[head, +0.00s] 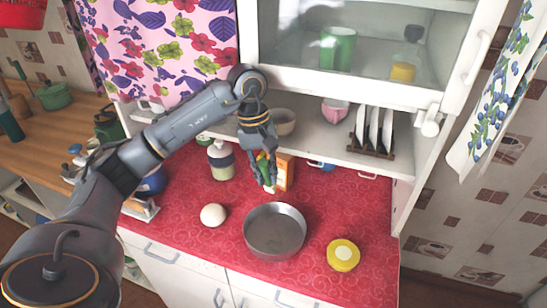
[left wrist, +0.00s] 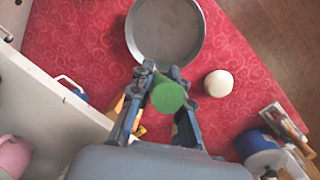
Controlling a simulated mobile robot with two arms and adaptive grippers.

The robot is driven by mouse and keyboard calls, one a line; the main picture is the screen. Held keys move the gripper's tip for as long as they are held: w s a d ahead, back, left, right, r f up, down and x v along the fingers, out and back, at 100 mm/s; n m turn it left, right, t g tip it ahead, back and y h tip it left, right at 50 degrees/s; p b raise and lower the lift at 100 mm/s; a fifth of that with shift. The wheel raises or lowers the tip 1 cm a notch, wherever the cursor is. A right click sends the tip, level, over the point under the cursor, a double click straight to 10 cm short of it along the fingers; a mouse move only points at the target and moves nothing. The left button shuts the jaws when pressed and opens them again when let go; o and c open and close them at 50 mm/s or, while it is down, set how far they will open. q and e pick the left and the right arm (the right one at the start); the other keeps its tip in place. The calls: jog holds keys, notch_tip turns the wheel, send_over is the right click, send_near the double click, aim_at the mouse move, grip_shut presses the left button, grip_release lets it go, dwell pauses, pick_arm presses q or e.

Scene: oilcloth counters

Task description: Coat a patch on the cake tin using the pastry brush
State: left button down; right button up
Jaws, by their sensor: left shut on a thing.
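The grey round cake tin (head: 275,236) stands on the red oilcloth counter and looks empty. It also shows at the top of the left wrist view (left wrist: 165,32). My left gripper (head: 267,178) is above the counter, just behind the tin's far rim in the head view. It is shut on the pastry brush (head: 262,165), of which green and yellow parts and a pale lower end show. In the left wrist view the brush's round green end (left wrist: 168,97) sits between the fingers (left wrist: 160,75); the rest is hidden. My right gripper is not in view.
A bottle (head: 221,160) and an orange box (head: 285,172) stand behind. A shelf holds a bowl (head: 281,122) and a plate rack (head: 372,146).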

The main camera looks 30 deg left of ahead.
aim_at(265, 181)
pick_arm(q)
jog(key=shift+w+a+f, duration=0.1)
jog(key=shift+f, duration=0.15)
jog(key=shift+f+b, duration=0.35)
jog(key=shift+b, duration=0.1)
notch_tip(265, 181, down, 3)
jog(key=shift+r+b, duration=0.15)
jog(key=shift+b, duration=0.55)
jog(key=shift+f, duration=0.4)
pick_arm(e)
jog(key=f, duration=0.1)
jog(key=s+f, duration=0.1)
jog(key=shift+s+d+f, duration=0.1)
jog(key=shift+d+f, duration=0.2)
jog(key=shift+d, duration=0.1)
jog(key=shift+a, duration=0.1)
